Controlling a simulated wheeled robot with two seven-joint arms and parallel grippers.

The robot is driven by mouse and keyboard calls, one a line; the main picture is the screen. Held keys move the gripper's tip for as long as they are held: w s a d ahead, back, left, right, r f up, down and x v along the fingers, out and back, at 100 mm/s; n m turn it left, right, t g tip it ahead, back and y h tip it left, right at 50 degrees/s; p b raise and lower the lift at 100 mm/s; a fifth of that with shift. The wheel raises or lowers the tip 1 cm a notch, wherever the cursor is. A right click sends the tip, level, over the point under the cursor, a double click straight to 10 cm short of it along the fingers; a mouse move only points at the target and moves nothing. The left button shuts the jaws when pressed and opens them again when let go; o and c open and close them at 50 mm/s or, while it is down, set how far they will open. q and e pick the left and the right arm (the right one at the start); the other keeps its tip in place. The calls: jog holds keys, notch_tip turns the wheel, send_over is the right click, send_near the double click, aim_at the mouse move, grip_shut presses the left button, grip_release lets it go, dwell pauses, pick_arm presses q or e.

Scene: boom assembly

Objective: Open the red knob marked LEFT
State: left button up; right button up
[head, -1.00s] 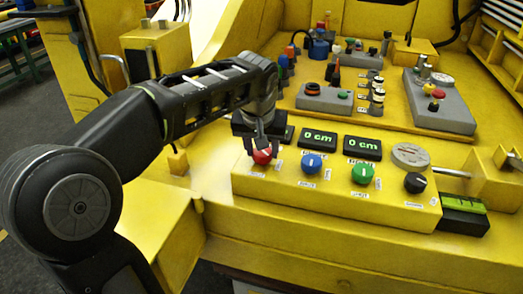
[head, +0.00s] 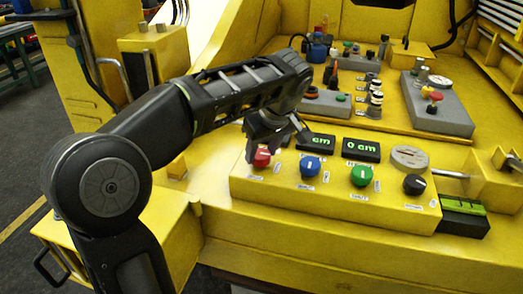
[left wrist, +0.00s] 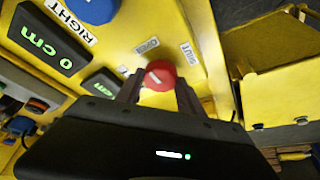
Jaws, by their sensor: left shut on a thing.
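The red knob (head: 262,158) sits at the left end of the yellow control panel (head: 330,205). My left gripper (head: 262,148) reaches down over it from behind and is shut on it. The LEFT marking is hidden or too small to read. My right gripper is not in view.
To the right on the panel are a blue knob (head: 310,166), a green knob (head: 361,176) and a black knob (head: 414,184). One display (head: 361,149) reads 0 cm; my wrist partly covers another (head: 318,141). Grey control boxes stand farther back.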

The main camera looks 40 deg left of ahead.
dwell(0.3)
pick_arm(q)
jog(key=o, duration=1.4)
jog(key=p+v, duration=0.6)
jog(key=v, duration=0.1)
jog(key=shift+d+r, duration=0.1)
jog(key=shift+r, duration=0.3)
